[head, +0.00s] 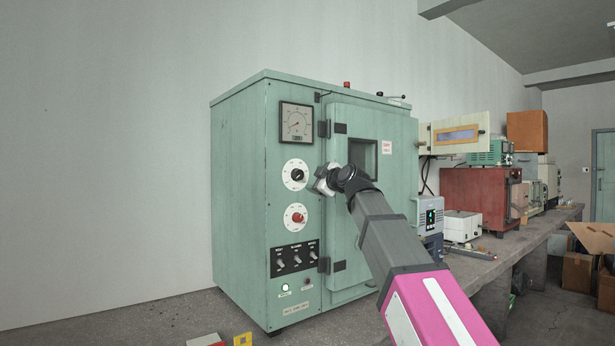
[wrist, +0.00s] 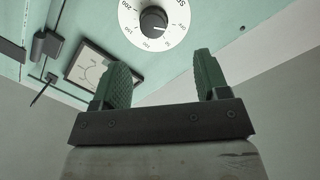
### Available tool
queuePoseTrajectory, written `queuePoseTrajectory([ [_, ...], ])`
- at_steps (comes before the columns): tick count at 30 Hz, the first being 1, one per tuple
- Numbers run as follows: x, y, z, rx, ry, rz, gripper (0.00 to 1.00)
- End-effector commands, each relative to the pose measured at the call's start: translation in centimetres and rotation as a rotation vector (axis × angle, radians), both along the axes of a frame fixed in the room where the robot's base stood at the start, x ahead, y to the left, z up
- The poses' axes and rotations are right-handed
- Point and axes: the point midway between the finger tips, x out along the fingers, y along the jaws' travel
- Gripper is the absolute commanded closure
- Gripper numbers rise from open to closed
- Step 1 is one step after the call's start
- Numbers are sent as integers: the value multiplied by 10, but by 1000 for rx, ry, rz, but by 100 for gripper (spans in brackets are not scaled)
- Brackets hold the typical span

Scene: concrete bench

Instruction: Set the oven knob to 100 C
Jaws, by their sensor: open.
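The oven is a pale green cabinet (head: 240,190) with a white dial and a black knob (head: 297,175) on its front, below a square gauge (head: 296,122). In the wrist view the black knob (wrist: 153,19) sits in the middle of its white numbered dial (wrist: 133,35), near the top edge. Its exact pointer setting is too small to read. My gripper (head: 323,181) is in front of the oven, just right of the dial in the head view. In the wrist view its two green fingers (wrist: 161,65) are spread and empty, apart from the knob.
A second white dial with a red knob (head: 297,218) and a row of black switches (head: 296,257) lie below. The oven door (head: 345,240) with hinges is to the right. Red and yellow blocks (head: 243,339) lie at the front. Other equipment (head: 478,200) lines the bench rightward.

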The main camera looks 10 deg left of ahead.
Motion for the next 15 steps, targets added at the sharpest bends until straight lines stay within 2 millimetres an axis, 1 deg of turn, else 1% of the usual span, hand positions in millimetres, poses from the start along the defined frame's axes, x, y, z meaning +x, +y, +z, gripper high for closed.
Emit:
queuePoseTrajectory([
  [1, -2, 2, 8, 2, -17, 4, 32],
  [3, -4, 4, 13, 2, -29, 7, 32],
  [7, -1, 7, 15, 2, -33, 9, 32],
  [11, 7, 16, 15, 2, -32, 8, 32],
  [15, 23, 30, 15, 2, -30, 7, 32],
])
